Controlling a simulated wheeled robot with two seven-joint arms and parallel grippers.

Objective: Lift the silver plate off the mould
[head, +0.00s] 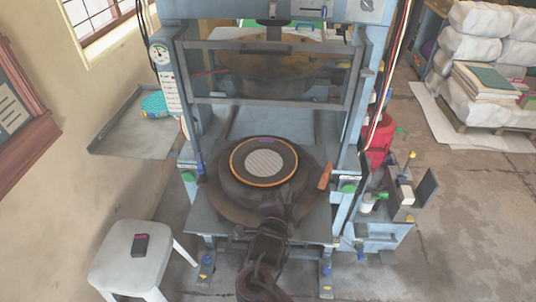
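A round grey, finely patterned disc (264,164), which looks like the silver plate, lies flat in the middle of a dark ring with an orange rim. It sits on the round dark mould (225,196) on the press bed. My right gripper (274,208) is dark and reaches in from the bottom centre, over the near edge of the mould. It is short of the disc in the picture; whether it touches the mould is unclear. Its fingers are dark against dark, so their opening cannot be made out. My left gripper is not in view.
The blue press frame (354,130) stands around the mould, with a barred guard (270,104) raised above it. A side shelf (130,138) is at left, a white stool (135,265) with a dark item at lower left. A red bucket (378,140) is at right.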

